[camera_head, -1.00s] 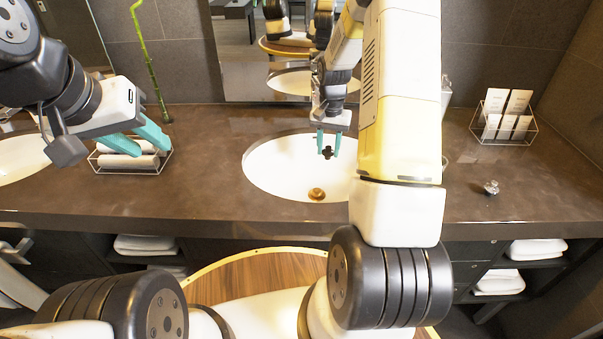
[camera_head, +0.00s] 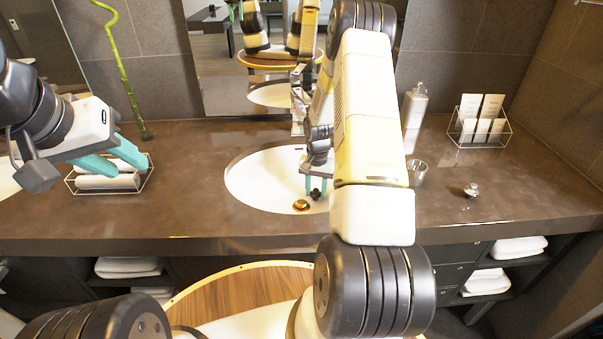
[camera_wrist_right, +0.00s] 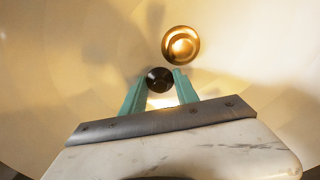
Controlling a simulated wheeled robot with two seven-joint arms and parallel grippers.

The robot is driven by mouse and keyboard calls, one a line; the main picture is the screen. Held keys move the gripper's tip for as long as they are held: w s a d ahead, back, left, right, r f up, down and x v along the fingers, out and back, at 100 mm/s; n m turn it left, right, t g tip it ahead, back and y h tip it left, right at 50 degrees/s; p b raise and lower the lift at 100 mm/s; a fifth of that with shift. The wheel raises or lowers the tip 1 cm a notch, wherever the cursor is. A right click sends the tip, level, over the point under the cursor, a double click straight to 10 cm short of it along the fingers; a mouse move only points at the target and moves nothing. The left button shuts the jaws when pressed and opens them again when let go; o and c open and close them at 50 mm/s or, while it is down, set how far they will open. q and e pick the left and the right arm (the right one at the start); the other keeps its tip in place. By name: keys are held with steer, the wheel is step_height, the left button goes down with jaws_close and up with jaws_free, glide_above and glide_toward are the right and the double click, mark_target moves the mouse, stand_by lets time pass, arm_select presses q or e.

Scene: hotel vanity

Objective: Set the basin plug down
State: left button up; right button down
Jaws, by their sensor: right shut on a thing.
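The basin plug (camera_head: 316,194), small and dark, is between the fingertips of my right gripper (camera_head: 316,187), inside the white basin (camera_head: 257,182). In the right wrist view the plug (camera_wrist_right: 160,80) shows as a black round piece at the teal fingertips. The brass drain (camera_head: 301,204) lies just left of and below the plug in the head view, and it also shows in the right wrist view (camera_wrist_right: 181,45) beyond the plug. A gap between plug and basin floor is hard to judge. My left gripper (camera_head: 121,162) is empty, its fingers apart, above the towel rack.
A wire rack (camera_head: 148,180) with rolled towels stands at the left. A silver knob-like object (camera_head: 471,190), a cup (camera_head: 417,172), a soap dispenser (camera_head: 413,108) and a card holder (camera_head: 480,130) stand on the right. The counter's right front is mostly clear.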

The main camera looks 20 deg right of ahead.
steer(key=shift+f, duration=0.35)
steer(key=c, duration=0.9)
jaws_free()
